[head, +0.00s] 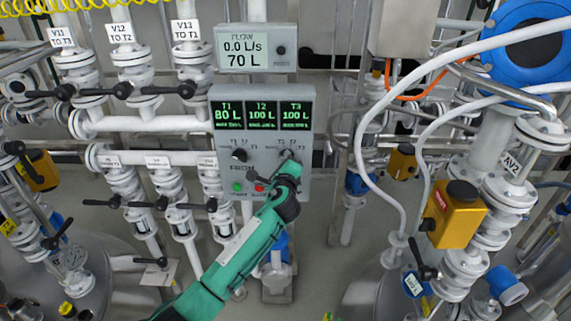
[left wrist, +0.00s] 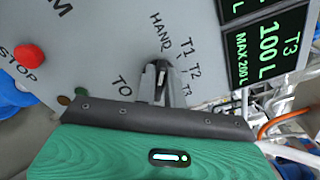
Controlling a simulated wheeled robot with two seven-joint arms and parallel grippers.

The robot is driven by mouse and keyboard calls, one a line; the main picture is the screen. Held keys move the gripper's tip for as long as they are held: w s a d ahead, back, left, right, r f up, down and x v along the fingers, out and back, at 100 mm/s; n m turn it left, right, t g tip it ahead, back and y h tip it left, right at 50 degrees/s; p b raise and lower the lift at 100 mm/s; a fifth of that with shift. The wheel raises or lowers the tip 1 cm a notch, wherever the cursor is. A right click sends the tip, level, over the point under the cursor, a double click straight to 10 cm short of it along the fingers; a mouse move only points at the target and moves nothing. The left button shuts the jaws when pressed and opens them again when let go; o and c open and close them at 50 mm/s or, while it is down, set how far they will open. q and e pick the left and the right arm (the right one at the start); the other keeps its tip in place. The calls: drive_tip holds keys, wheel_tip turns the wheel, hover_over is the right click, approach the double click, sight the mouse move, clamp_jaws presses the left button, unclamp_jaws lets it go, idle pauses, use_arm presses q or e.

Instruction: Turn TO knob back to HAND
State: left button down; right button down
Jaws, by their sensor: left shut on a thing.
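The grey control panel (head: 262,130) hangs in the middle of the head view, with the FROM knob (head: 240,155) at its lower left. My left gripper (head: 288,160) reaches up to the TO knob at the panel's lower right and is shut on it. In the left wrist view the fingers (left wrist: 161,82) close around the dark TO knob (left wrist: 162,70), which they partly hide. The labels HAND, T1, T2 and T3 fan out above and right of the knob. I cannot tell clearly which label it points to. My right gripper is out of view.
The red STOP button (head: 259,187) and green button (head: 238,187) sit close beside my left arm. The screens (head: 262,115) read T1 80 L, T2 100 L, T3 100 L; the flow meter (head: 244,53) reads 0.0 L/s, 70 L. Valve pipes flank the panel.

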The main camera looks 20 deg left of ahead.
use_arm(q)
drive_tip(key=shift+n, duration=0.5)
drive_tip(key=c, duration=1.5)
unclamp_jaws()
drive_tip(key=b+v, duration=0.3)
drive_tip(key=v, duration=1.1)
drive_tip(key=shift+w+a, duration=0.1)
